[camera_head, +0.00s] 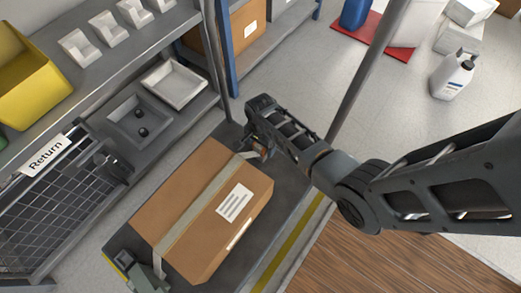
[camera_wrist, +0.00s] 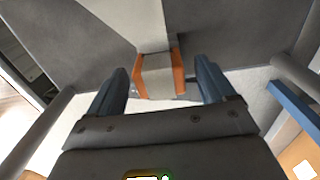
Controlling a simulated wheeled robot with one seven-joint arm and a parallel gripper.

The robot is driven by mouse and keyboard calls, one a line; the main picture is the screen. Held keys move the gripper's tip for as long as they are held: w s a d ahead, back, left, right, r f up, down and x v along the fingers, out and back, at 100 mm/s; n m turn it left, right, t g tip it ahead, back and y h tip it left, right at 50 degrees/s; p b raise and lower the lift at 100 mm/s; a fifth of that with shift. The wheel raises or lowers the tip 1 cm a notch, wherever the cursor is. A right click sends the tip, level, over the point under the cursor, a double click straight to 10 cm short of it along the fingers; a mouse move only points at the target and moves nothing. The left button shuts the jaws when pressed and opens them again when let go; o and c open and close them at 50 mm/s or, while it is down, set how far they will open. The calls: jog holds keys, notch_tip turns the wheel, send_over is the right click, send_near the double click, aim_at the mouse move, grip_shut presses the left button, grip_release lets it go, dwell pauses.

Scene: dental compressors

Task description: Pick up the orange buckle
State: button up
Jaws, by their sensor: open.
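The orange buckle (camera_wrist: 178,74) shows in the wrist view, with a grey-beige strap (camera_wrist: 155,66) running through its middle. My gripper (camera_wrist: 162,78) is open, with one dark finger on each side of the buckle and a visible gap at each side. In the head view my gripper (camera_head: 263,150) is at the far end of a strapped cardboard box (camera_head: 185,200). There the buckle is mostly hidden by my gripper. The box lies on a dark flat platform (camera_head: 288,185), with the strap along its top.
A grey shelf unit (camera_head: 95,60) stands on the left with white holders, trays and a yellow bin (camera_head: 30,75). A metal pole (camera_head: 368,70) rises close behind my arm.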

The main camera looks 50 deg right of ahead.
jog(key=shift+r, duration=0.1)
jog(key=c, duration=1.1)
